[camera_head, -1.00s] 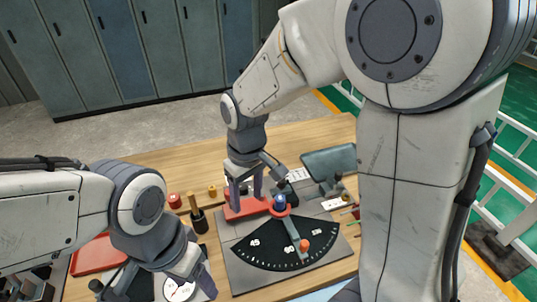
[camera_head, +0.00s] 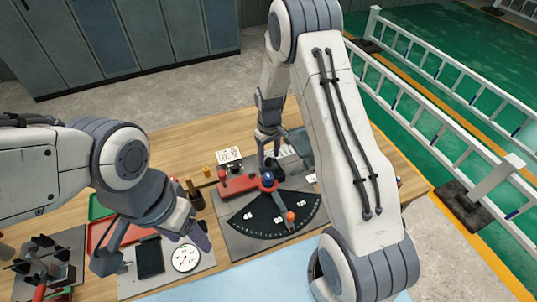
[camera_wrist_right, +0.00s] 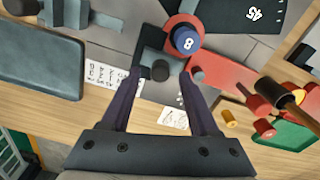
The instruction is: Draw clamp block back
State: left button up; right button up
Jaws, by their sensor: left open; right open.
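The likely clamp block is a small dark grey block with a black round knob (camera_wrist_right: 160,70). In the right wrist view it lies between the fingertips of my right gripper (camera_wrist_right: 160,78), which is open around it; I cannot tell whether they touch. In the head view my right gripper (camera_head: 270,155) is at the back of the angle fixture, and the block is mostly hidden. Beside it are a red bar (camera_head: 238,186) and a blue knob (camera_head: 268,180), which also shows in the right wrist view (camera_wrist_right: 186,40). My left gripper (camera_head: 152,248) is open and empty at the lower left.
A black angle scale (camera_head: 262,216) with an orange knob (camera_head: 290,216) lies in front. A white dial gauge (camera_head: 186,258) is near my left gripper. A red tray (camera_head: 100,236) and a black rack (camera_head: 45,262) stand at left. A grey-green panel (camera_wrist_right: 40,62) stands beside my right gripper.

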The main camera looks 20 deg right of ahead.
jog(key=shift+f, duration=0.85)
grip_shut()
dwell(0.8)
